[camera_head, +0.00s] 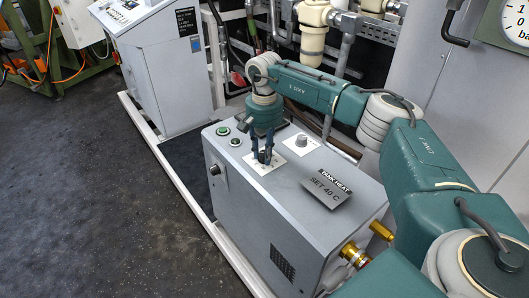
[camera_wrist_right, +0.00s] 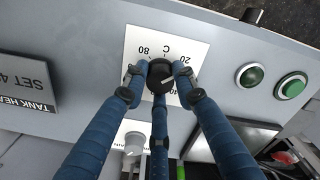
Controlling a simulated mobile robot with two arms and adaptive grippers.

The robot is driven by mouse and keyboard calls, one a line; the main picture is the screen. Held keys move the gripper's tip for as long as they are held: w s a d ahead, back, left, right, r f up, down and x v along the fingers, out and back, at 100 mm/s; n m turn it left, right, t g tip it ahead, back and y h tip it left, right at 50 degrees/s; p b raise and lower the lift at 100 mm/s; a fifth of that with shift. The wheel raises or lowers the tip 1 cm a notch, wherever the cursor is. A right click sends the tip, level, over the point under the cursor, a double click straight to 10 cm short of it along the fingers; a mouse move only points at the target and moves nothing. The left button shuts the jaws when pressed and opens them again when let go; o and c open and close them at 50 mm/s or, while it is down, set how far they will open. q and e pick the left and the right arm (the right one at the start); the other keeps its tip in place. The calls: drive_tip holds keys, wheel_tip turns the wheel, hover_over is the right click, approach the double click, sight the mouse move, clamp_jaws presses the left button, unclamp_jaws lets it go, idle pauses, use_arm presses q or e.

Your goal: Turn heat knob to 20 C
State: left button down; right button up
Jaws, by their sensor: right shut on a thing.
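The black heat knob (camera_wrist_right: 160,76) sits on a white scale plate (camera_wrist_right: 135,45) in the right wrist view. The scale appears upside down there, with 80, C and 20 legible and other marks partly covered. A pale pointer line crosses the knob at a slant; I cannot tell which end points to the value. My right gripper (camera_wrist_right: 160,80) is shut on the knob, with its blue fingers around it. In the head view my right gripper (camera_head: 262,156) reaches down onto the grey heater cabinet (camera_head: 245,190) and hides the knob. My left gripper is not in view.
A sign (camera_head: 326,188) reads TANK HEAT, SET 40 C. A second, grey knob (camera_head: 302,140) stands beside the gripper. A green button (camera_head: 222,131) and a dark green lamp or button (camera_head: 235,142) are at the left. Brass fittings (camera_head: 354,254) stick out at the cabinet's right.

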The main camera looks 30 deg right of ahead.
drive_tip(key=shift+w+r+n, duration=0.1)
drive_tip(key=shift+n, duration=0.3)
drive_tip(key=o, duration=1.2)
drive_tip(key=shift+c, duration=0.2)
wheel_tip(320, 180, up, 12)
